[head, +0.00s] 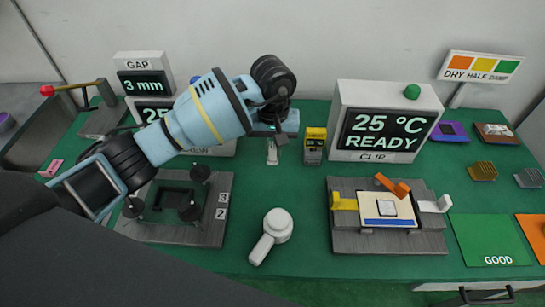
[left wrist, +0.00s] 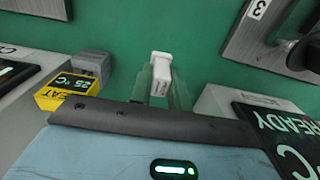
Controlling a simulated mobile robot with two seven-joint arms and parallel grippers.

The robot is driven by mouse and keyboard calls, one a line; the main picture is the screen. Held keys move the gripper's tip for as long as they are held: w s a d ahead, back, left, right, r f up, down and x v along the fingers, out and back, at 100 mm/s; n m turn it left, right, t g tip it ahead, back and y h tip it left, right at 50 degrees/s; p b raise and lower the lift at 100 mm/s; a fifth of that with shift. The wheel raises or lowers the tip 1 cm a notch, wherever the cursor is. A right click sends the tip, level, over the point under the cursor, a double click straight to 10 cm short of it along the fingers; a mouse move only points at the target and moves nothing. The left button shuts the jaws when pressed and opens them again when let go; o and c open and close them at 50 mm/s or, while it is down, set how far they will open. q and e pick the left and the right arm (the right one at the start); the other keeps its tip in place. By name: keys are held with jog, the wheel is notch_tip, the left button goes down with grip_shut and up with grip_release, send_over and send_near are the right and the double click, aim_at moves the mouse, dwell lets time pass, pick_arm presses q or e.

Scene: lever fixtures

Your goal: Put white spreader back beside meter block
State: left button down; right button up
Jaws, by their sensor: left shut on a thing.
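The white spreader (head: 272,156) points down below my left gripper (head: 272,139) in the head view. In the left wrist view, the spreader (left wrist: 161,66) sits between the pale fingers of my left gripper (left wrist: 158,84), which is shut on it. The yellow and grey meter block (head: 314,146) stands on the green table just right of the spreader. The block (left wrist: 70,90) shows left of the spreader in the left wrist view, with a gap between them. Whether the spreader's lower end touches the table is unclear. My right gripper is out of view.
A CLIP display box (head: 384,121) stands right of the meter block, and another display box is partly behind my left arm. A clip fixture (head: 388,218) and a grey knob fixture (head: 178,208) flank a white round-headed tool (head: 271,235). Green table (head: 300,192) is bare in between.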

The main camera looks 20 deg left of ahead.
aim_at(273, 156)
pick_arm(q)
jog(key=shift+f, duration=2.05)
jog(key=shift+f, duration=0.2)
jog(key=c, duration=1.3)
grip_release()
jog(key=shift+r, duration=0.1)
jog(key=shift+c, duration=0.2)
jog(key=shift+r, duration=0.1)
jog(key=shift+r, duration=0.3)
notch_tip(273, 156, up, 12)
jog(key=shift+f, duration=0.25)
